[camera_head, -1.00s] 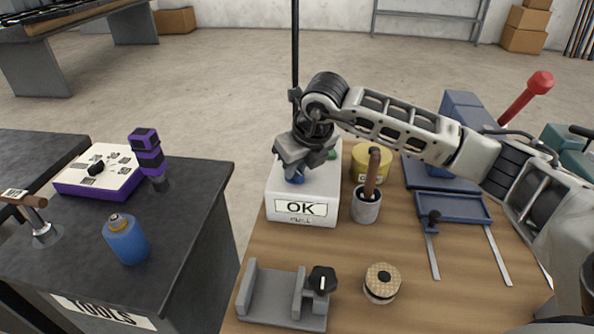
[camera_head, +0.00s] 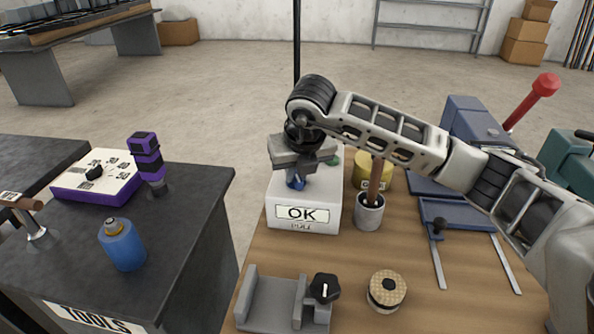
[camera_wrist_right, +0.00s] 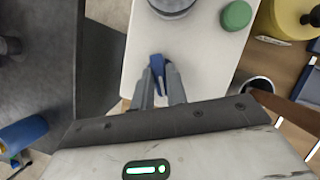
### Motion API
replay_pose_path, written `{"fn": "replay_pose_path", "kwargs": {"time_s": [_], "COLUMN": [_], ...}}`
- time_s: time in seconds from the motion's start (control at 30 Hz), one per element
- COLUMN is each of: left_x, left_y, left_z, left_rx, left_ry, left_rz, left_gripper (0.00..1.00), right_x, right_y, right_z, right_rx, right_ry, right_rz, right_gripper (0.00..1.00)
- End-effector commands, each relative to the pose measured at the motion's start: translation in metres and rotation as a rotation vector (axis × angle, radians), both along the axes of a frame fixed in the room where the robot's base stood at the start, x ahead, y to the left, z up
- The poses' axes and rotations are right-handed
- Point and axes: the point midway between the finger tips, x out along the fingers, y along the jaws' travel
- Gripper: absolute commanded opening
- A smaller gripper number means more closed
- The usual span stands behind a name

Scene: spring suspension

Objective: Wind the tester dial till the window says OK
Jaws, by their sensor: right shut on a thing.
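The white tester box (camera_head: 292,234) stands on the wooden bench, and its front window (camera_head: 302,214) reads OK. A blue dial (camera_head: 295,181) sits on top of the box, mostly hidden under my gripper in the head view. My right gripper (camera_head: 297,170) reaches down over the box from the right. In the right wrist view the fingers (camera_wrist_right: 160,88) are shut on the blue dial (camera_wrist_right: 157,66) above the white box top (camera_wrist_right: 193,60). My left gripper is not in view.
A green button (camera_wrist_right: 237,14) is on the box top. A cup (camera_head: 369,213) with a brown handle and a yellow tin (camera_head: 372,175) stand close right. A grey vise-like fixture (camera_head: 270,303) is in front. A dark tool table (camera_head: 190,200) stands left across a gap.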

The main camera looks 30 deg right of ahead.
Motion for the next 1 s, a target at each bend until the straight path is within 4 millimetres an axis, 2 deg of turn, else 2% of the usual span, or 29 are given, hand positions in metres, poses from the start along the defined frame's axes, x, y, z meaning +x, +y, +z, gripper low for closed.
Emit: {"fn": "replay_pose_path", "kwargs": {"time_s": [0.1, 0.13, 0.2, 0.47, 0.63, 0.77, 1.0], "left_x": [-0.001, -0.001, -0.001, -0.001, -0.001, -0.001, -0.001], "left_y": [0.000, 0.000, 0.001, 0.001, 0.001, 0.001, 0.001], "left_z": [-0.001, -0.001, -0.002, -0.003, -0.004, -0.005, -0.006], "left_rx": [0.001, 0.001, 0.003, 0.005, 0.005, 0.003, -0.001], "left_ry": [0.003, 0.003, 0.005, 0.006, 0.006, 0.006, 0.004], "left_rz": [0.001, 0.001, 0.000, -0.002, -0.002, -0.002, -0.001], "left_gripper": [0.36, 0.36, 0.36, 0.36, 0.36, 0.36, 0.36], "right_x": [0.001, 0.001, 0.001, 0.000, -0.003, -0.012, -0.034], "right_y": [0.000, 0.000, 0.000, 0.000, 0.001, 0.003, 0.008], "right_z": [0.003, 0.003, 0.003, 0.001, 0.012, 0.035, 0.090], "right_rx": [0.001, 0.001, 0.001, 0.000, 0.001, 0.000, 0.001], "right_ry": [-0.006, -0.006, -0.006, -0.003, -0.004, -0.007, -0.009], "right_rz": [-0.001, 0.000, 0.000, 0.000, 0.001, 0.003, 0.001], "right_gripper": [0.00, 0.20, 0.36, 0.36, 0.36, 0.36, 0.36]}}
